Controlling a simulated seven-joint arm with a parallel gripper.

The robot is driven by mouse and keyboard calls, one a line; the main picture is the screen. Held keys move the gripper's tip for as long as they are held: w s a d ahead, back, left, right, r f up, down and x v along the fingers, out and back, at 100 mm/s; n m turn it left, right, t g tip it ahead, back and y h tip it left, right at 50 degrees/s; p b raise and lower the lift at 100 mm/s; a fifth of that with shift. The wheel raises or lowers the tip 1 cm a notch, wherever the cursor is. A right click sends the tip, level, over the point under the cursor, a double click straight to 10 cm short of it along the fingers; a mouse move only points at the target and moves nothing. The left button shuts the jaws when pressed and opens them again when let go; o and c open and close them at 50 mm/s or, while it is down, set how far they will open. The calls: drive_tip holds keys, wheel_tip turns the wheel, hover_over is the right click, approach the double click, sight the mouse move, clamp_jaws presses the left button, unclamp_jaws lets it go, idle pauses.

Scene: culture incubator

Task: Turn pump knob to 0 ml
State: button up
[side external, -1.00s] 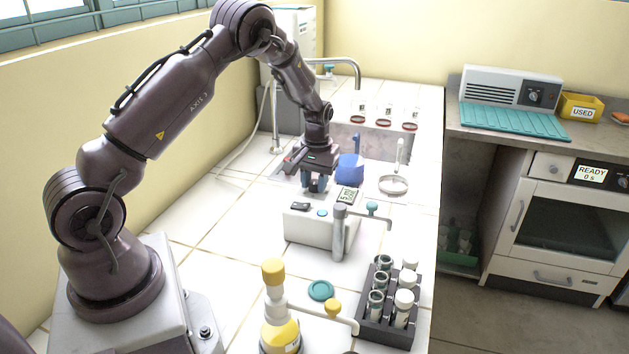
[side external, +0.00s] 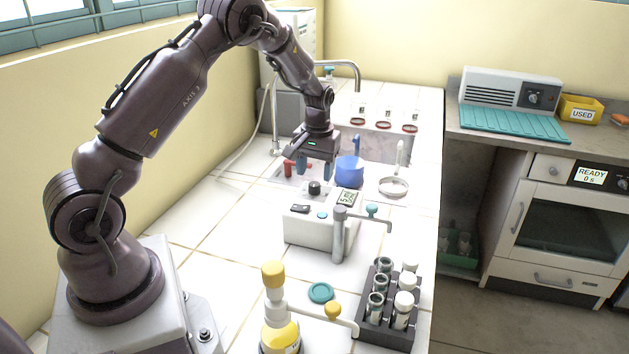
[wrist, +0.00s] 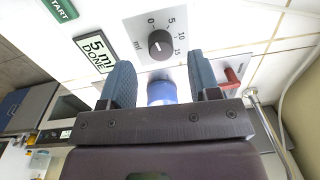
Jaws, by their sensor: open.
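The pump (side external: 318,232) is a white box on the tiled bench. Its black knob (side external: 314,188) stands on top and also shows in the wrist view (wrist: 160,45), on a grey dial plate (wrist: 136,30) marked 0, 5, 10 and 15 ml. The pump display (wrist: 97,52) reads "5 ml DONE". My gripper (side external: 313,167) is open and empty, above and behind the knob, not touching it. In the wrist view its two blue fingers (wrist: 161,78) are apart, with the knob beyond them.
A blue container (side external: 349,172) stands close right of my gripper; a red-handled item (side external: 288,168) is at its left. A grey post with a spout (side external: 340,235) stands at the pump's front right. A tube rack (side external: 375,325) and yellow dispenser (side external: 279,335) are nearer the camera.

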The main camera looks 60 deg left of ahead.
sight(315, 185)
wheel_tip(315, 185, up, 9)
drive_tip(key=shift+w+d, duration=0.15)
idle(0.4)
drive_tip(key=s+d+r+m+t, duration=0.3)
drive_tip(key=s+d+r, duration=0.3)
drive_tip(key=s+d, duration=0.4)
drive_tip(key=s+d+r+m+t, duration=0.3)
drive_tip(key=s+d+r+m, duration=0.2)
drive_tip(key=s+d, duration=0.6)
wheel_tip(315, 185, up, 2)
drive_tip(key=shift+s+r+m, duration=0.15)
drive_tip(key=shift+s+m, duration=0.15)
drive_tip(key=shift+s, duration=0.2)
